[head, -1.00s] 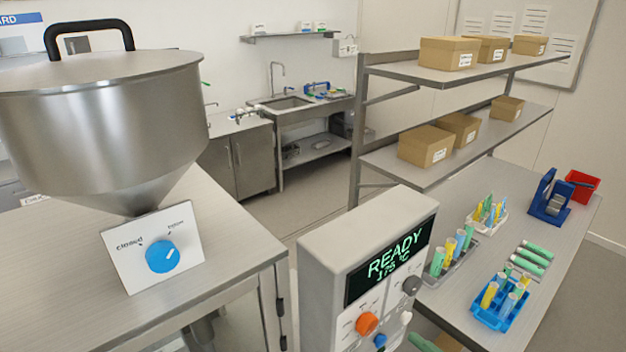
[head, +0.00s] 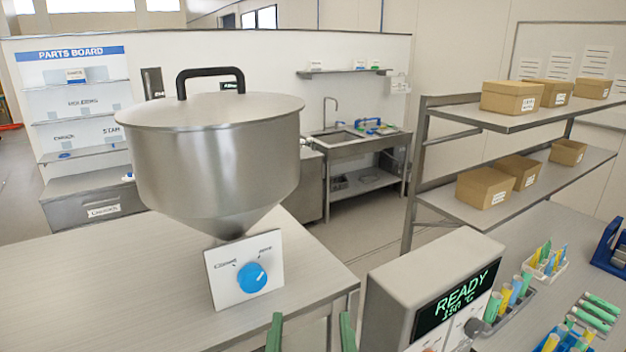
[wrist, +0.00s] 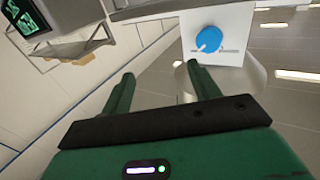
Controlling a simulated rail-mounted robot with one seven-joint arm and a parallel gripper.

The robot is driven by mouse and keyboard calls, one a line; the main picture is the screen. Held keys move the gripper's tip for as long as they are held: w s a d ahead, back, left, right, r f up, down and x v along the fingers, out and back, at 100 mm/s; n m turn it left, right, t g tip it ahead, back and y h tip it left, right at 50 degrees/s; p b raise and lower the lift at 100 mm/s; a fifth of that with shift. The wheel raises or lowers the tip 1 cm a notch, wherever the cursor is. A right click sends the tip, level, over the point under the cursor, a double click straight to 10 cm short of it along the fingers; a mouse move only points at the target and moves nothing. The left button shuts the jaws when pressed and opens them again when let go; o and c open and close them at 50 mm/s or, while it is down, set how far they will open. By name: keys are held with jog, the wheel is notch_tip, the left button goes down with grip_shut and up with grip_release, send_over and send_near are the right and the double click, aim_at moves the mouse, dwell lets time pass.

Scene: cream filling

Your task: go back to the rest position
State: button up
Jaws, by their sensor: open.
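My gripper (wrist: 160,85) is open, its two green fingers apart with nothing between them in the wrist view. In the head view the green fingertips (head: 311,330) show at the bottom edge, in front of the steel table. The steel hopper (head: 215,150) with a black lid handle stands behind them. Its white panel (head: 225,285) carries a blue knob (head: 252,277). The knob also shows in the wrist view (wrist: 209,40), beyond the fingers and apart from them.
A grey machine (head: 395,295) with a lit READY display (head: 455,300) stands at the lower right. A shelf rack (head: 455,205) with several cardboard boxes is behind it. Tube racks sit on the right bench. The left part of the steel table (head: 100,285) is clear.

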jog(key=s+r+t+p, duration=0.3)
jog(key=s+r, duration=0.1)
jog(key=r, duration=0.9)
jog(key=s+r+t+p, duration=0.3)
jog(key=s+r+p, duration=0.1)
jog(key=r, duration=0.9)
jog(key=shift+s+t, duration=0.3)
jog(key=shift+s, duration=0.25)
